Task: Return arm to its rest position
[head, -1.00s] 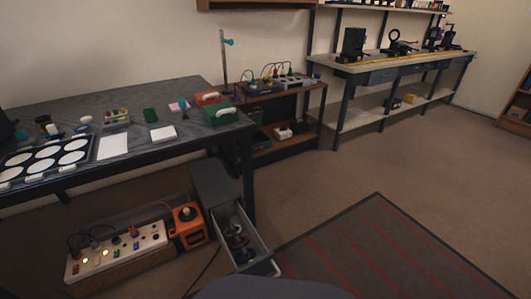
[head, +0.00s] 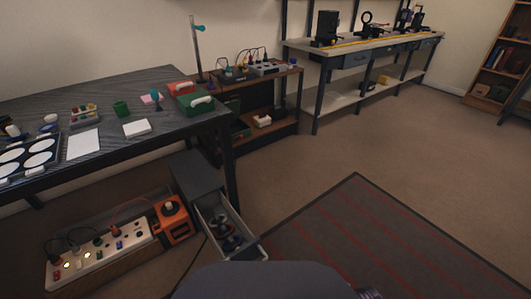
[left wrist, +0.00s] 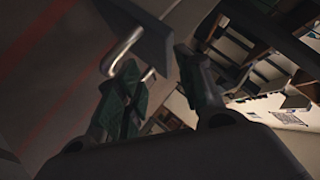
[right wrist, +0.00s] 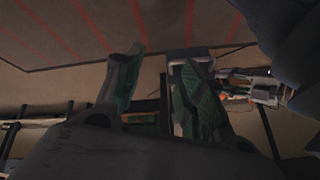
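In the left wrist view my left gripper (left wrist: 158,68) is open, its two dark green-padded fingers apart. A curved metal handle (left wrist: 122,50) on a grey drawer front (left wrist: 150,32) shows beyond its fingertips; I cannot tell how close it is. In the right wrist view my right gripper (right wrist: 155,75) is open, with nothing seen held between its fingers. In the head view neither gripper shows clearly; a dark rounded part of mine fills the bottom middle. The grey drawer (head: 238,243) stands pulled out, with dark round items inside.
The workbench (head: 150,78) stands at left with a white-circled tray, paper and green and red boxes. A power strip (head: 90,262) and orange device (head: 172,218) sit below it. A red-striped rug (head: 370,235) and open floor lie at right. A shelf bench (head: 365,48) is behind.

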